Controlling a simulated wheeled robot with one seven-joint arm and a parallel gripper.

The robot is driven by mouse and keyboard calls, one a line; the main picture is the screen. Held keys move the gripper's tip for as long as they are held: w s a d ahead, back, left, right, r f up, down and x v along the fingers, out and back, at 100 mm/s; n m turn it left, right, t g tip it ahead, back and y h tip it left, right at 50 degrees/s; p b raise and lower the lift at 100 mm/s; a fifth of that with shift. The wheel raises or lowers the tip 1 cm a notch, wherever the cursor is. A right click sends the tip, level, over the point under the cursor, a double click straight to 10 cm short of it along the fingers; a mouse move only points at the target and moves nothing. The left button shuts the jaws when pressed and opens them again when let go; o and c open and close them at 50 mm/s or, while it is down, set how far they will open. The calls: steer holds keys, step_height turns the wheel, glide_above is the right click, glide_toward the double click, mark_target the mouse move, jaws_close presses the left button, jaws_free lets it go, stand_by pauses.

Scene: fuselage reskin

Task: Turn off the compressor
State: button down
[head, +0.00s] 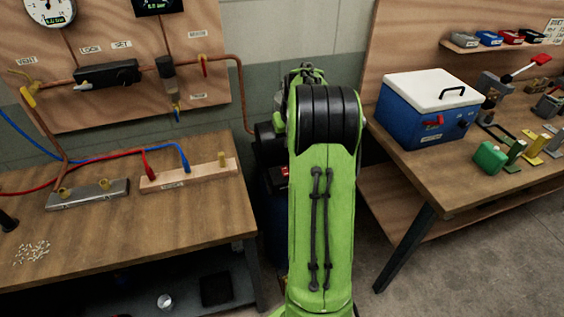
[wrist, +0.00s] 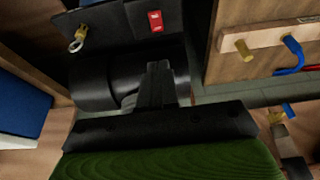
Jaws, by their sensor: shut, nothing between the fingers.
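The compressor (head: 268,143) stands on the floor in the gap between the two benches. In the head view my green arm hides much of it; a black rounded part and a small red switch (head: 284,171) show beside the arm. In the wrist view the red switch (wrist: 155,20) sits on a dark panel, above the compressor's black cylindrical part (wrist: 95,87). A brass ring fitting (wrist: 77,40) is left of the switch. My gripper (wrist: 158,68) is shut and empty, its fingertips in front of the black part and apart from the switch in the picture. In the head view my gripper is hidden.
The left bench (head: 215,215) holds a wooden manifold block (head: 205,175) with red and blue hoses. The right bench (head: 440,190) carries a blue cooler box (head: 405,115) and several tools. Both benches flank the narrow gap. Bare floor (head: 400,285) shows at the lower right.

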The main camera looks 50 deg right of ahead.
steer(key=b, duration=0.1)
glide_toward(285, 173)
steer(key=w+f, duration=0.1)
steer(key=w+d+f, duration=0.1)
steer(key=f, duration=0.1)
steer(key=w+d+f, duration=0.1)
steer(key=f, duration=0.1)
steer(key=shift+w, duration=0.3)
steer(key=shift+f, duration=0.5)
steer(key=shift+f, duration=0.1)
steer(key=shift+w+f+b, duration=0.1)
steer(key=shift+f+b, duration=0.1)
steer(key=shift+b, duration=0.25)
steer(key=shift+s+a+f, duration=0.15)
steer(key=shift+s+a, duration=0.05)
steer(key=shift+s, duration=0.2)
steer(key=shift+s+a+b, duration=0.25)
steer(key=shift+s+b, duration=0.15)
steer(key=shift+s, duration=0.05)
